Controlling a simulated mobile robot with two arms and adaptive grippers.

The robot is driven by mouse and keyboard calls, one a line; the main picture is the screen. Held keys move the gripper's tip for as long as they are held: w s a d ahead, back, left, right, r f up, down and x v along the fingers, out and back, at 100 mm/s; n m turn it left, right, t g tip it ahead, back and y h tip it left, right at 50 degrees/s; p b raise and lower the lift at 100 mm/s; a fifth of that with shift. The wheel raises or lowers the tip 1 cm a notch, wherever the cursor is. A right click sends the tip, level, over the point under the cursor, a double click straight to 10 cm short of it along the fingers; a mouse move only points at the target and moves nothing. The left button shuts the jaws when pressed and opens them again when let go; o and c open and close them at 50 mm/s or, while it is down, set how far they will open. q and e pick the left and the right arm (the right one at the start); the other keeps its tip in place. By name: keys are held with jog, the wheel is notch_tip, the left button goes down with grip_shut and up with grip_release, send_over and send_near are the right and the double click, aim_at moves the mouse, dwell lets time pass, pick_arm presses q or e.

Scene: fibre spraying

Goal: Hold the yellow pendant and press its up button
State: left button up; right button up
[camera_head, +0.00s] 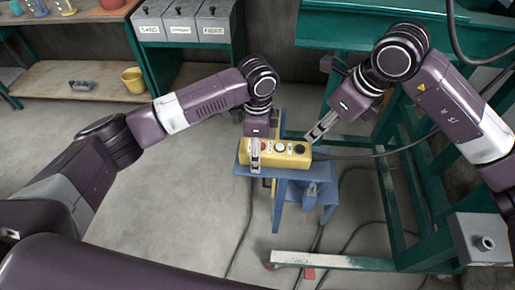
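The yellow pendant (288,160) lies lengthwise on a small blue stand (262,169), with a black button, a pale button and a red button along its top. Which one is the up button is too small to read. My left gripper (255,158) points down at the pendant's left end. One finger lies across the front there; the other finger is hidden, so its grip is unclear. My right gripper (311,137) comes from the upper right, its fingers together and empty, with its tip just above and beside the pendant's right end.
A green metal frame (388,185) stands right of the blue stand. Dark cables (345,222) run over the floor and from the pendant's right end. Grey labelled bins (183,22) and a wooden shelf (50,82) with a yellow bucket (133,80) are at upper left. Floor left of the stand is clear.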

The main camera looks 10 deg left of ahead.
pick_arm(q)
jog(key=c, duration=1.5)
jog(key=shift+c, duration=0.2)
pick_arm(e)
grip_shut()
